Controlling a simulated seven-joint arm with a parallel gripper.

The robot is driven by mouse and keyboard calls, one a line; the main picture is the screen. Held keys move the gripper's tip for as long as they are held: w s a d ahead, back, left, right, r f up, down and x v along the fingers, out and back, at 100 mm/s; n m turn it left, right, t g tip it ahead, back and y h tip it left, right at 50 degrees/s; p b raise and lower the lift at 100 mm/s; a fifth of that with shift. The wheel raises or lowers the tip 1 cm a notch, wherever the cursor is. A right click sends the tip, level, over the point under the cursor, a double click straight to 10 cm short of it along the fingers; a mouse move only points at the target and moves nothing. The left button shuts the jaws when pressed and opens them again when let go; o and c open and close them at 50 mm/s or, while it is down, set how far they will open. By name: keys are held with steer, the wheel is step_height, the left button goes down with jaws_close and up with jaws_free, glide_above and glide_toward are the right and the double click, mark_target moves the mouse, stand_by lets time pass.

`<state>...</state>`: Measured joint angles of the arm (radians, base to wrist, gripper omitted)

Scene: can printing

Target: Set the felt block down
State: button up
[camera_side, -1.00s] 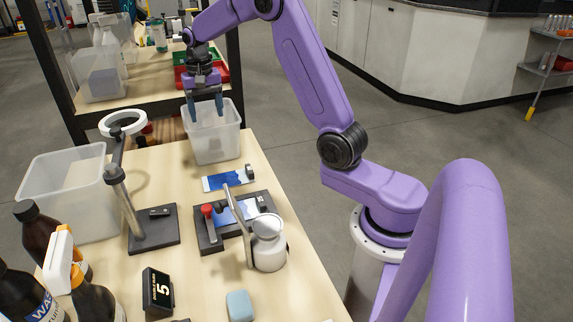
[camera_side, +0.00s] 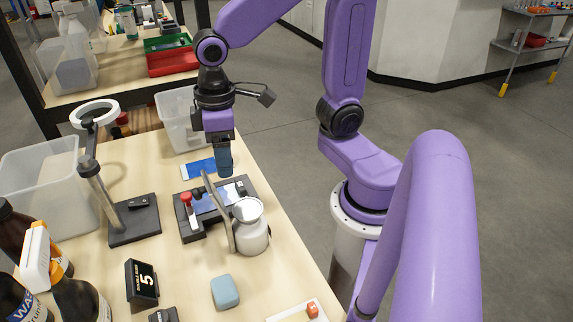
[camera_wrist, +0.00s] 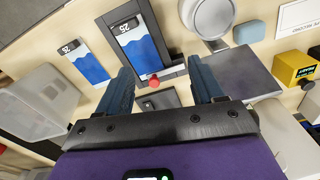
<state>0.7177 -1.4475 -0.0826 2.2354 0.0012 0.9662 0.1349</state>
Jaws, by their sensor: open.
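A light blue block with rounded edges (camera_side: 225,291), which looks like the felt block, lies on the wooden table near the front. It also shows at the upper right of the wrist view (camera_wrist: 248,32). My gripper (camera_side: 224,168) points down above the dark fixture (camera_side: 190,235), behind and apart from the block. In the wrist view my gripper (camera_wrist: 162,80) has its two blue fingers wide apart with nothing between them. The block is clear of the fingers.
A red-knobbed fixture holds a blue and white card. A white-lidded jar (camera_side: 252,232) stands between fixture and block. A ring stand (camera_side: 135,222), clear bins (camera_side: 45,190), bottles and a number display (camera_side: 142,283) crowd the left. A white plate (camera_side: 290,314) lies front right.

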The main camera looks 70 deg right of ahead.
steer(key=s+d+f+n, duration=0.1)
steer(key=s+n, duration=0.4)
steer(key=s, duration=0.7)
steer(key=shift+d+f+n, duration=0.4)
steer(key=shift+d, duration=0.25)
